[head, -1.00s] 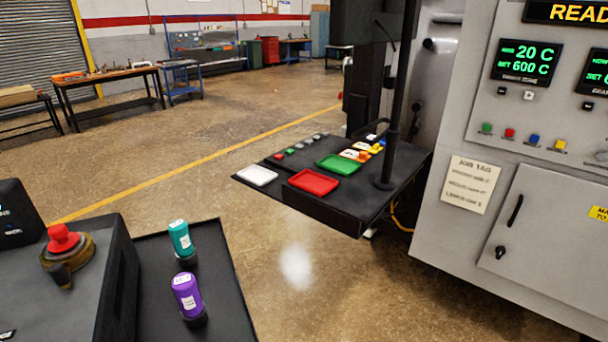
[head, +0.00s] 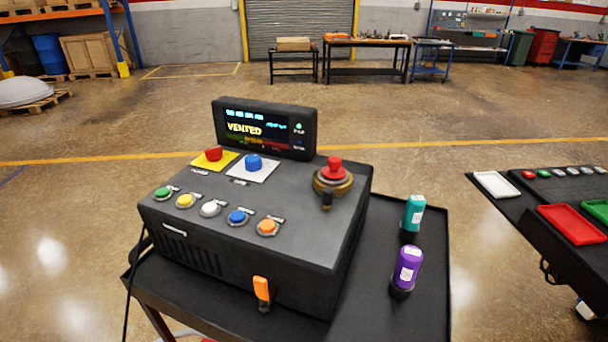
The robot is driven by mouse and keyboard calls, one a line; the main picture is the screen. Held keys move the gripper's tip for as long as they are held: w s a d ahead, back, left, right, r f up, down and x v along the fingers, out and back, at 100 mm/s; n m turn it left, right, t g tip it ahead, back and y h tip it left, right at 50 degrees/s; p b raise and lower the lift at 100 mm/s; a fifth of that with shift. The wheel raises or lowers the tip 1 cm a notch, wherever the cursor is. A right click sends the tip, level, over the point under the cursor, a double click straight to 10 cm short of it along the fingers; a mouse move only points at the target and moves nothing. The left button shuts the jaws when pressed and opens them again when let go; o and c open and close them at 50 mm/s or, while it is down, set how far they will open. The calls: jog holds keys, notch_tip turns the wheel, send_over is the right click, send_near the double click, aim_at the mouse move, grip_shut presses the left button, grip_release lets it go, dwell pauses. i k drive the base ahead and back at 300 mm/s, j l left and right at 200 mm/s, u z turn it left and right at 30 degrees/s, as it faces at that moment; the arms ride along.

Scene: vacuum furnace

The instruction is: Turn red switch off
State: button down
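A black control box (head: 290,220) stands on a black cart in the middle of the head view. A red mushroom-shaped knob (head: 213,154) sits on a yellow plate at its back left. Another red knob (head: 335,165) sits on a brass-coloured ring with a dark lever or tab at the box's right. I cannot tell which of these is the red switch, or its on or off state. A display (head: 265,128) behind the knobs reads "VENTED". My gripper is not in view.
A blue knob (head: 254,163), several coloured buttons and an orange handle (head: 262,290) are on the box. Teal (head: 414,213) and purple (head: 407,265) capped containers stand on the cart (head: 425,318) to the right. A tray table (head: 520,222) is further right. Floor behind is open.

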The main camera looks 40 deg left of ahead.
aim_at(214, 155)
jog(key=u, duration=1.2)
